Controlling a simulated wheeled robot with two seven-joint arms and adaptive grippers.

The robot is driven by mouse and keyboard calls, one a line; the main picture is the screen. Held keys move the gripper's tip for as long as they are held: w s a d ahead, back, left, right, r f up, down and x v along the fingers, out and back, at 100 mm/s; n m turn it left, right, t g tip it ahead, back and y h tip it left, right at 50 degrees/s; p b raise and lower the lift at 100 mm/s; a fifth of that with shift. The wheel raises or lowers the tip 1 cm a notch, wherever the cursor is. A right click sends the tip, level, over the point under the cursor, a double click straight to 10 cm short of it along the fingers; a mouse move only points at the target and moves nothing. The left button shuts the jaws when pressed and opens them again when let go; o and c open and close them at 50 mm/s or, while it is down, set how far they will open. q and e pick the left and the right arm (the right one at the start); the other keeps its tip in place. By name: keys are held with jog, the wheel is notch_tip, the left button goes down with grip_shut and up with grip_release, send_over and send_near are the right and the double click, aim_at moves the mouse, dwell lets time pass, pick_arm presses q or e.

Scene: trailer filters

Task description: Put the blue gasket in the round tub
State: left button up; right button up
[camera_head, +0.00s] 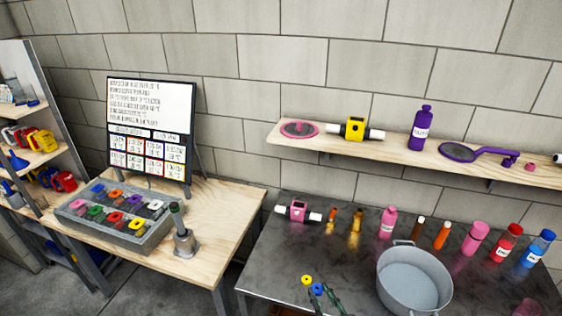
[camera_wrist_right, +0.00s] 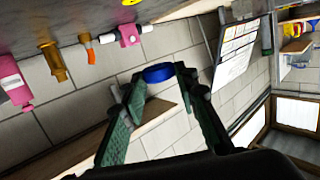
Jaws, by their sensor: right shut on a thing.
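The blue gasket (camera_head: 317,289) is a small blue ring. It is held between the green fingers of my right gripper (camera_head: 325,294), at the bottom middle of the head view. In the right wrist view the blue gasket (camera_wrist_right: 158,74) sits at the tips of the shut-on fingers (camera_wrist_right: 158,80). The round tub (camera_head: 414,281) is a grey metal pot with handles, open and empty, on the dark metal table. My right gripper and the gasket are to the left of the tub, apart from it. My left gripper is not in view.
A small yellow ring (camera_head: 306,280) shows beside the gasket. Several bottles and a pink meter (camera_head: 298,211) line the back of the dark table (camera_head: 335,250). A wooden shelf (camera_head: 390,147) is above. A tray of coloured parts (camera_head: 75,208) stands on the left wooden table.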

jog(key=s+d+r+m+t+h, duration=0.1)
jog(key=s+d+r+m+h, duration=0.1)
jog(key=s+d+h, duration=0.3)
jog(key=s+d+r+m, duration=0.1)
jog(key=s+d+m, duration=0.1)
jog(key=s, duration=0.6)
jog(key=n+y, duration=0.3)
jog(key=y, duration=0.1)
send_near(321, 290)
jog(key=shift+g, duration=0.3)
jog(key=x, duration=0.5)
jog(key=shift+w+r, duration=0.2)
jog(key=shift+w, duration=0.1)
jog(key=w+a+n+g+y, duration=0.1)
jog(key=w+a+n+y, duration=0.1)
jog(key=w+a, duration=0.2)
jog(key=w, duration=0.3)
jog(key=shift+w+a+r+n+y, duration=0.15)
jog(key=shift+w+a+n+y, duration=0.15)
jog(key=shift+w+y, duration=0.1)
